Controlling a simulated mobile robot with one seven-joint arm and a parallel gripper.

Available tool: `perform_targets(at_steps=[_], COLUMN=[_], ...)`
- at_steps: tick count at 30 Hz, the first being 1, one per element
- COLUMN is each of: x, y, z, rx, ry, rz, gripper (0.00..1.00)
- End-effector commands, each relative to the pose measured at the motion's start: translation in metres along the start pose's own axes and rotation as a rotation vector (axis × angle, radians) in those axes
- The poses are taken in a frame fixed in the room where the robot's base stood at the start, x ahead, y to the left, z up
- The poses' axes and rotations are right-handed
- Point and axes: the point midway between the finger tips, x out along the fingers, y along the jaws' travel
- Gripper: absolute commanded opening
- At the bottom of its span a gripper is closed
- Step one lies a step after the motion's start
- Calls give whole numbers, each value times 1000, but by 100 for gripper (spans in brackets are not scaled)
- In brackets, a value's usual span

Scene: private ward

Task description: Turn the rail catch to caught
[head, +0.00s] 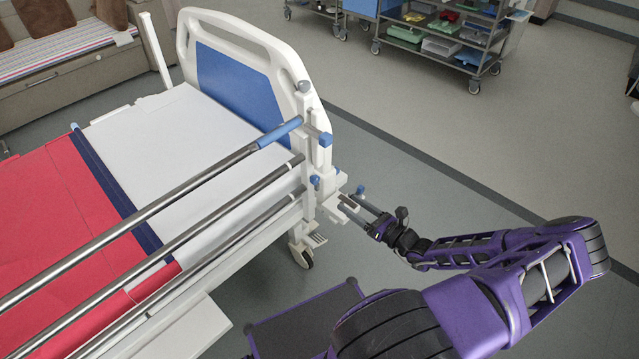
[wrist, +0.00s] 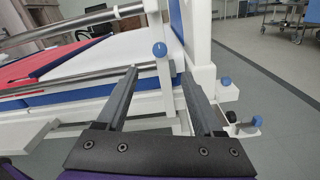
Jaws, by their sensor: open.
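The bed's side rail (head: 150,208) is raised, with a blue-ended top bar and long metal bars along the near side. A small blue knob (head: 315,182) sits on the white post at the rail's head end; I take it as the rail catch. In the wrist view the knob (wrist: 160,50) stands on a white lever, pointing up, beyond and between my fingertips. My gripper (head: 350,205) is open and empty, just right of the post. In the wrist view its fingers (wrist: 160,73) are spread wide. I see no contact with the catch.
More blue knobs (wrist: 226,81) (wrist: 257,121) stick out at the bed's corner, right of my right finger. The white and blue headboard (head: 235,70) rises behind. A shelf cart (head: 440,35) stands far back.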

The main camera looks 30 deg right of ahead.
Motion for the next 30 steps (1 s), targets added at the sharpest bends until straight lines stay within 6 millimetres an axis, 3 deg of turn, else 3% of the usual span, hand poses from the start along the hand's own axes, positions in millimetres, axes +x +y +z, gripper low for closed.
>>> perform_targets(at_steps=[9,15,21,30], x=[72,108,127,130], y=[1,1,0,0], z=[-2,-2,-2,-1], rx=[0,-1,-1,-1], ry=[1,3,3,2], rz=[3,3,1,1], gripper=[69,69,69,69])
